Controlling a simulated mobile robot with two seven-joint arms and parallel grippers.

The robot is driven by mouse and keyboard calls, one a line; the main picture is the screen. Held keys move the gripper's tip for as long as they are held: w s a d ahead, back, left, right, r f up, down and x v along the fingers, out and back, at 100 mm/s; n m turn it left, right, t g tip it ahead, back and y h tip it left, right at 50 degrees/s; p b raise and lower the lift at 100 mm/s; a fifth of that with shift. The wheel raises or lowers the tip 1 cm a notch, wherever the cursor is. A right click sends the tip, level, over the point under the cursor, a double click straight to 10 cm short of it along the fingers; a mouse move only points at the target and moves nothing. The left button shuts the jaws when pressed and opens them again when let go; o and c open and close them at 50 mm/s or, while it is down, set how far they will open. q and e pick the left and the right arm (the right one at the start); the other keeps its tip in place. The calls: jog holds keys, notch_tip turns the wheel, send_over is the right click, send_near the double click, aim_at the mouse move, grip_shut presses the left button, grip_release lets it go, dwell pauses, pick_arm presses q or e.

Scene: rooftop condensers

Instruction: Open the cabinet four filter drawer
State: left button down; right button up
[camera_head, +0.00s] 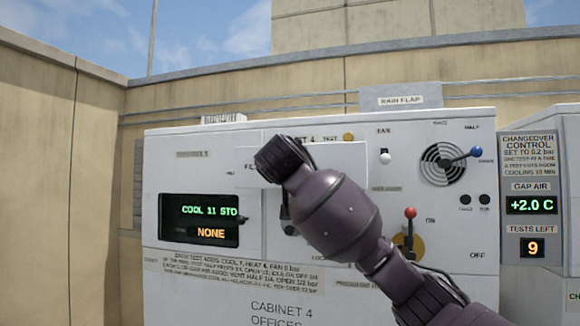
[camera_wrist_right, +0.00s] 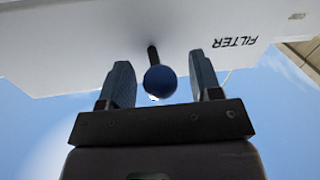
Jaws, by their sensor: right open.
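Cabinet four (camera_head: 270,285) is a white cabinet with a printed front. The filter drawer (camera_head: 340,162) is a plain white front in its upper middle, partly covered by my right arm; its label is mostly hidden. In the right wrist view, the drawer's white face (camera_wrist_right: 110,45) carries the word FILTER, upside down. A blue ball knob (camera_wrist_right: 160,80) on a dark stem sticks out from it. My right gripper (camera_wrist_right: 161,66) is open, with one finger on each side of the knob and visible gaps to it. Its fingers are hidden in the head view. My left gripper is out of view.
Right of the drawer are a fan switch (camera_head: 385,156), a round vent with a blue-knobbed lever (camera_head: 476,152) and a red-knobbed lever (camera_head: 410,213). A display (camera_head: 205,222) is at left. A changeover control box (camera_head: 535,200) stands at the right.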

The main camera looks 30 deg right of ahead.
jog(key=b+v, duration=0.1)
jog(key=v, duration=0.9)
jog(key=shift+s+a, duration=0.3)
